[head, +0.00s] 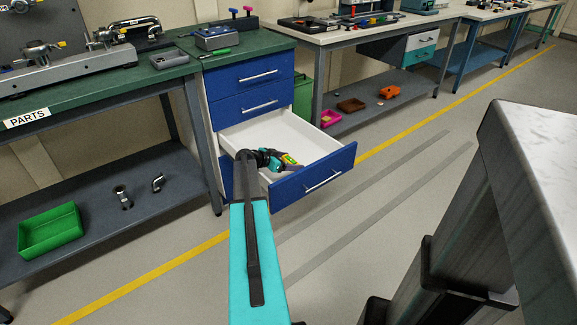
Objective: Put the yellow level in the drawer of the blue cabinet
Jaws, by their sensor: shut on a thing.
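The blue cabinet (249,78) has one drawer (315,178) pulled out, with a blue front and white inside. My arm reaches from the bottom of the head view to this drawer. My gripper (284,162) is over the open drawer, and its jaws are small and partly hidden by the wrist. It is shut on the yellow level (289,159), of which only a short yellow piece shows. I cannot tell whether the level touches the drawer floor. The visible white floor of the drawer looks otherwise empty.
A green-topped bench with a PARTS label (27,118) stands left of the cabinet, with a green bin (50,231) on its lower shelf. A grey table with small trays below stands behind. A pale-topped block (545,140) is close at right. The floor before the drawer is clear.

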